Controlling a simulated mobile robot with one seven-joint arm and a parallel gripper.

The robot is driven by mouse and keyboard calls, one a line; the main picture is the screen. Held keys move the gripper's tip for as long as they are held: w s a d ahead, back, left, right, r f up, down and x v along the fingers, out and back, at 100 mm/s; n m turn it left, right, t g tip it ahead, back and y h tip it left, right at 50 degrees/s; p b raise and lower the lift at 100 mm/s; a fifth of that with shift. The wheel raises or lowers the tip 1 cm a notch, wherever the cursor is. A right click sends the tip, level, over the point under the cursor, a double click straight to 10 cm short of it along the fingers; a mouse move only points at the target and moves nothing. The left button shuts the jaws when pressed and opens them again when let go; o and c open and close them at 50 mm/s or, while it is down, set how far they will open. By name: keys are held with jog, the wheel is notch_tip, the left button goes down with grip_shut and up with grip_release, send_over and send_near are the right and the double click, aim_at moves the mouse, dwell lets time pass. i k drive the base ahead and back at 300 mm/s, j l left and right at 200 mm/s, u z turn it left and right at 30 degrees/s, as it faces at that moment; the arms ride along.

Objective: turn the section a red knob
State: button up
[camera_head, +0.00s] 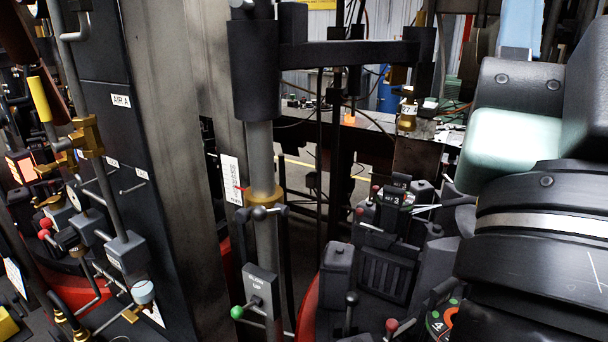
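Several red knobs are in view, and I cannot read which one is marked section A. One red knob (391,325) stands at the bottom centre-right, on the dark control block. Two small red knobs, an upper one (375,189) and a lower one (360,211), sit farther back on that machine. At the left, a pair of red knobs (44,234) sits close together beside grey valve boxes. My gripper is not in view, so its state and its distance to any knob do not show.
A large dark rounded body with a white band fills the right side, probably part of my arm. A vertical steel post (262,160) with a green-knobbed lever box (260,285) stands at centre. A dark panel (110,130) with pipes and a yellow handle (40,98) is at left.

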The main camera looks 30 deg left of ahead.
aim_at(47, 223)
jog(key=l+u, duration=0.1)
jog(key=u, duration=1.55)
jog(key=k+l+u, duration=0.3)
jog(key=k, duration=0.2)
